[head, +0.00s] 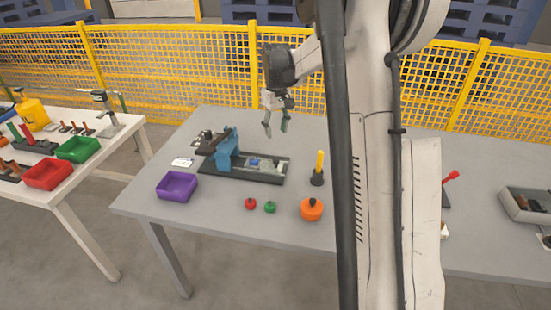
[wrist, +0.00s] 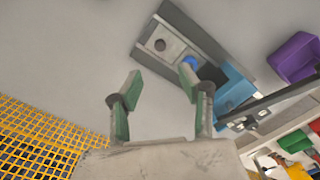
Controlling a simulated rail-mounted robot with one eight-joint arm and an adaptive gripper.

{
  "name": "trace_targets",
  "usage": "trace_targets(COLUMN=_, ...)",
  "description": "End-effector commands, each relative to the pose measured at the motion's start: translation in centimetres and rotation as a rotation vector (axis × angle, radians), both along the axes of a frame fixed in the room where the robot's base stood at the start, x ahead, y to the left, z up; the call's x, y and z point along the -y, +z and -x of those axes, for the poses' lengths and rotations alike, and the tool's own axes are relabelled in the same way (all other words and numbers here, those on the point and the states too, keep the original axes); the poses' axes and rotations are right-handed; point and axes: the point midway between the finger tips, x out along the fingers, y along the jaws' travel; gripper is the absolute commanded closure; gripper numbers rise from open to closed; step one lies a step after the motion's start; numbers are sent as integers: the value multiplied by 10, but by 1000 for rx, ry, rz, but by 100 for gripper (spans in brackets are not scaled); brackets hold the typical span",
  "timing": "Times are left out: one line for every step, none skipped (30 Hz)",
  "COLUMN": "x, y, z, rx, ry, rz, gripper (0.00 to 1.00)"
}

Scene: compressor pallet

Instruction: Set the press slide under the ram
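The press has a blue frame (head: 228,148) at the left end of a long dark base (head: 235,178). A light grey slide (head: 272,165) lies on the base to the right of the frame, with a small blue piece at its frame side. In the wrist view the slide (wrist: 164,45) shows a round dark hole, and the blue frame (wrist: 234,86) stands at the lower right; the ram is not clearly seen. My gripper (head: 275,124) is open and empty, above the table behind and right of the press. Its spread green fingers (wrist: 160,72) touch nothing.
A purple bin (head: 177,187) stands left of the press. In front are red (head: 250,204) and green (head: 270,207) knobs and an orange pot (head: 312,209). A yellow-handled tool (head: 318,168) stands upright to the right. A yellow fence (head: 185,68) runs behind the table.

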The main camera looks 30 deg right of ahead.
Motion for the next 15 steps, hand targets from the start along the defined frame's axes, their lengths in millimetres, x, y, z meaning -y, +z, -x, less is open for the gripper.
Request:
trace_targets(x=0, y=-8, z=0, rx=0, ry=0, rz=0, gripper=62)
trace_targets(x=0, y=-12, z=0, rx=0, ry=0, rz=0, gripper=62)
trace_targets(x=0, y=-19, z=0, rx=0, ry=0, rz=0, gripper=62)
trace_targets(x=0, y=-24, z=0, rx=1, ry=0, rz=0, gripper=62)
trace_targets(x=0, y=-30, z=0, rx=1, ry=0, rz=0, gripper=62)
trace_targets(x=0, y=-38, z=0, rx=1, ry=0, rz=0, gripper=62)
trace_targets(x=0, y=-43, z=0, rx=1, ry=0, rz=0, gripper=62)
trace_targets(x=0, y=-49, z=0, rx=1, ry=0, rz=0, gripper=62)
trace_targets(x=0, y=-56, z=0, rx=1, ry=0, rz=0, gripper=62)
trace_targets(x=0, y=-62, z=0, rx=1, ry=0, rz=0, gripper=62)
trace_targets(x=0, y=-68, z=0, rx=1, ry=0, rz=0, gripper=62)
trace_targets(x=0, y=-75, z=0, rx=1, ry=0, rz=0, gripper=62)
trace_targets(x=0, y=-80, z=0, rx=1, ry=0, rz=0, gripper=62)
trace_targets(x=0, y=-86, z=0, rx=1, ry=0, rz=0, gripper=62)
trace_targets(x=0, y=-92, z=0, rx=1, ry=0, rz=0, gripper=62)
